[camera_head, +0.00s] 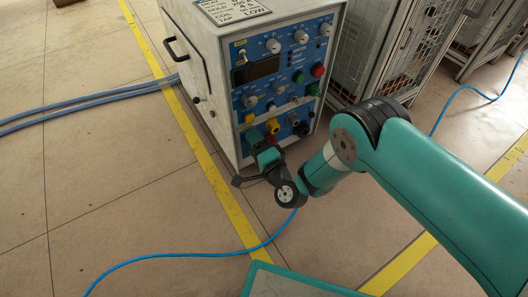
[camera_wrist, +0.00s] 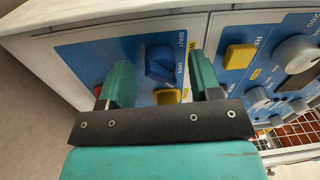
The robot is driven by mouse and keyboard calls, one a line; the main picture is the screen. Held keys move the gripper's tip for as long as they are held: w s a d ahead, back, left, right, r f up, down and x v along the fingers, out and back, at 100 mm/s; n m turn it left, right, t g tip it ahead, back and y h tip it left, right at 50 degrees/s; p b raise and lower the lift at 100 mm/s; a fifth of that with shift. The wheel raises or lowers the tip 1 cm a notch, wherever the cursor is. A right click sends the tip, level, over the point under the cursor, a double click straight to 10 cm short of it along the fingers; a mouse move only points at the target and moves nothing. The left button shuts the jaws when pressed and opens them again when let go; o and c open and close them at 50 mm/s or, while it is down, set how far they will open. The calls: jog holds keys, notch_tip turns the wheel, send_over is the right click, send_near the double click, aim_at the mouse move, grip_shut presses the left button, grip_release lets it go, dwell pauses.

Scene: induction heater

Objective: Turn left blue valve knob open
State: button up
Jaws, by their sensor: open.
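The left blue valve knob (camera_wrist: 160,63) shows in the wrist view on a blue panel, with SHUT and OPEN lettering beside it. My gripper (camera_wrist: 163,82) is open, with its two teal fingers on either side of the knob in the picture. I see no clear contact, and the depth gap is hard to judge. In the head view my gripper (camera_head: 260,146) is at the lower left of the heater's front. The heater (camera_head: 262,70) is a pale cabinet with a blue control panel. The knob is hidden or too small to tell there.
A yellow block (camera_wrist: 167,97) sits just below the knob, and another yellow one (camera_wrist: 238,57) is to the right. A pale knob (camera_wrist: 297,54) is farther right. Wire cages (camera_head: 385,50) stand right of the heater. A blue cable (camera_head: 190,254) crosses the open floor.

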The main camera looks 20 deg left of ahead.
jog(key=r+p+v, duration=0.1)
jog(key=p+v, duration=1.6)
jog(key=p, duration=0.3)
jog(key=shift+s+f, duration=0.2)
jog(key=shift+f, duration=0.25)
